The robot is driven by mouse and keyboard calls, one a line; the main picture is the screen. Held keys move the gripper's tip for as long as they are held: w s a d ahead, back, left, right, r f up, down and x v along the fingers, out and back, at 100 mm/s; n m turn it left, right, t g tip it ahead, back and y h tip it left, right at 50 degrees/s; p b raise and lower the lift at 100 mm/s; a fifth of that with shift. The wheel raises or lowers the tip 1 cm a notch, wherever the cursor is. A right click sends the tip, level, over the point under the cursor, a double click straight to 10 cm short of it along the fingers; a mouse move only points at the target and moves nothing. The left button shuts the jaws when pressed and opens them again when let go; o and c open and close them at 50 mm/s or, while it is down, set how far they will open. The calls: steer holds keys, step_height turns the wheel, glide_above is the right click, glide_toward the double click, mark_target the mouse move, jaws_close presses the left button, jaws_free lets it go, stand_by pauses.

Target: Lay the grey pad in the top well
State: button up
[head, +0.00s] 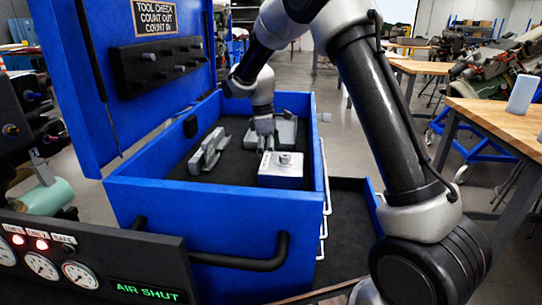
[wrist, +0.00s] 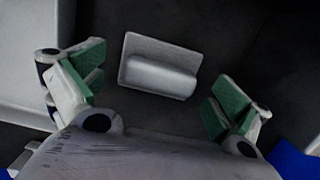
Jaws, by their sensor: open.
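A light grey pad-like piece (wrist: 158,68), a flat plate with a rounded raised bar, lies on a dark surface in the wrist view. My gripper (wrist: 160,98) is open, its green-faced fingers apart on either side, with the grey piece beyond the fingertips and not held. In the head view my gripper (head: 264,132) reaches down into the black-lined top well (head: 232,134) of the blue chest (head: 205,205). I cannot make out the grey piece for certain in the head view; my gripper may hide it.
The raised blue lid (head: 130,90) stands at left. A gauge panel (head: 75,265) stands in front.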

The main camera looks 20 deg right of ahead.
steer(key=shift+w+a+r, duration=0.1)
steer(key=shift+a+r, duration=0.1)
steer(key=shift+r, duration=1.3)
steer(key=shift+w+a+r, duration=0.1)
steer(key=shift+a+r, duration=0.1)
steer(key=shift+r, duration=1.25)
steer(key=shift+s+d+r, duration=0.15)
steer(key=shift+r, duration=0.05)
steer(key=s+d+r+m+t+y, duration=0.1)
steer(key=s+d+r+m, duration=0.2)
steer(key=s+d+r, duration=0.45)
steer(key=s+d+r+m+t, duration=0.1)
steer(key=s+d+r+m, duration=0.3)
steer(key=s, duration=0.6)
steer(key=s+d+m+t, duration=0.1)
steer(key=s+d+m, duration=0.1)
steer(key=s, duration=0.7)
steer(key=s+d+f+m+t, duration=0.1)
steer(key=s+m, duration=0.3)
steer(key=s, duration=0.4)
steer(key=shift+s+d+f+t+y, duration=0.15)
steer(key=shift+s+d+t+y, duration=0.2)
steer(key=shift+d+t, duration=0.2)
